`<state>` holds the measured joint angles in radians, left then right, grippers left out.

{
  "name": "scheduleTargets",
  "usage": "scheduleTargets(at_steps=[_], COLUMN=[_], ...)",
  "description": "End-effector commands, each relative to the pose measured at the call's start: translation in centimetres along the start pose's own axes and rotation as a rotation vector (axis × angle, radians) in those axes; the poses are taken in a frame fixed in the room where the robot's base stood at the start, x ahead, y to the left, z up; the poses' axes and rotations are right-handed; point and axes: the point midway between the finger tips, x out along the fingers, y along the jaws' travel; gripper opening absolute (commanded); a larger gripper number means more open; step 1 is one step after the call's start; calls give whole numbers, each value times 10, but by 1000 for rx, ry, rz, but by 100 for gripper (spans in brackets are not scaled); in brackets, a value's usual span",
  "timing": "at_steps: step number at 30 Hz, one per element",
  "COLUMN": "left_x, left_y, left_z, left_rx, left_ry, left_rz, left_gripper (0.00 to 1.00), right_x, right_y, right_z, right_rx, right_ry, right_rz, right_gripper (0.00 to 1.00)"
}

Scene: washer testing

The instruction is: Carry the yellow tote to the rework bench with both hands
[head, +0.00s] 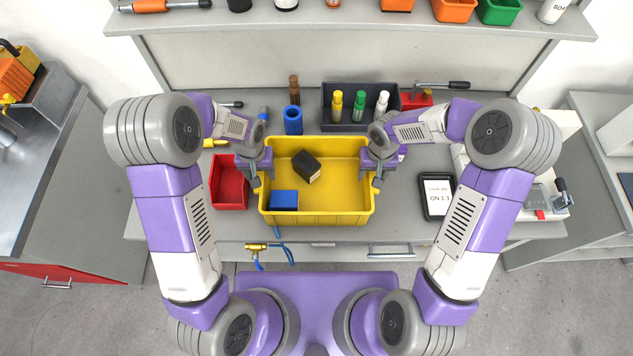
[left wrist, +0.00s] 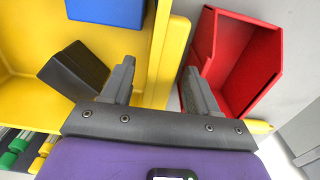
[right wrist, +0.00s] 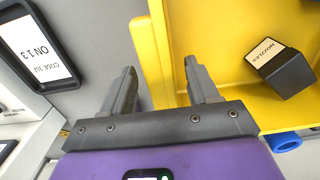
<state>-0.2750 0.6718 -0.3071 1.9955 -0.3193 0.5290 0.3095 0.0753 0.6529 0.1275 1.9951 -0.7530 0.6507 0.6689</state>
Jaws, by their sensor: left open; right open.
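The yellow tote (head: 330,212) sits on the grey bench in the head view, holding a black box (head: 307,167) and a blue block (head: 284,200). My left gripper (head: 262,180) is open at the tote's left wall. In the left wrist view its fingers (left wrist: 158,85) stand on either side of the yellow wall (left wrist: 166,60). My right gripper (head: 372,182) is open at the tote's right wall. In the right wrist view its fingers (right wrist: 162,88) straddle the yellow wall (right wrist: 160,50). I cannot tell whether any finger touches the wall. No rework bench is identifiable by label.
A red bin (head: 228,188) stands close left of the tote. A dark rack of bottles (head: 346,120) and a blue cylinder (head: 293,121) stand behind it. A tablet-like device (head: 437,196) lies to the right. A brass valve with blue hose (head: 256,249) hangs at the front edge.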

Motion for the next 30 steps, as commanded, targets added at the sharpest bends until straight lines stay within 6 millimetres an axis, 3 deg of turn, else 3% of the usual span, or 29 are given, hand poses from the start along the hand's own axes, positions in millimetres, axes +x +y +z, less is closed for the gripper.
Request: scheduleTargets(at_steps=[5,16,30], left_x=[0,0,-3], left_y=[0,0,0], left_z=[0,0,-1], left_rx=[0,0,1], left_ry=[0,0,2], left_rz=[0,0,0], left_gripper=[56,0,0], right_x=[0,0,-3], right_y=[0,0,0], right_z=[0,0,-1], right_rx=[0,0,0], right_ry=[0,0,2], right_rz=[0,0,0], right_gripper=[56,0,0])
